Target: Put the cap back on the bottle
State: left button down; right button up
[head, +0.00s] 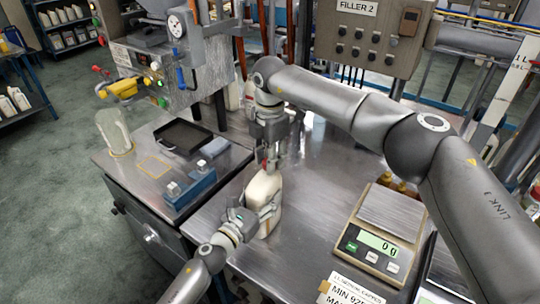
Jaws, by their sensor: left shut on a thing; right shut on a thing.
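A cream-coloured bottle (264,188) stands upright on the metal table in the middle of the head view. My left gripper (262,212) is shut on the lower part of its body from the left front. My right gripper (269,158) comes down from above and is shut on a small red cap (264,160), directly over the bottle's neck. The gripper fingers hide most of the cap and the neck. I cannot tell whether the cap touches the neck.
A scale (378,243) reading 0 g stands to the right. A blue holder (189,188), a black tray (183,137) and a clear jug (114,131) are to the left. The filling machine (160,70) stands behind them. The table between bottle and scale is clear.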

jog(key=m, duration=0.5)
jog(key=shift+m, duration=0.4)
jog(key=m, duration=0.7)
jog(key=o, duration=0.6)
jog(key=shift+r, duration=2.25)
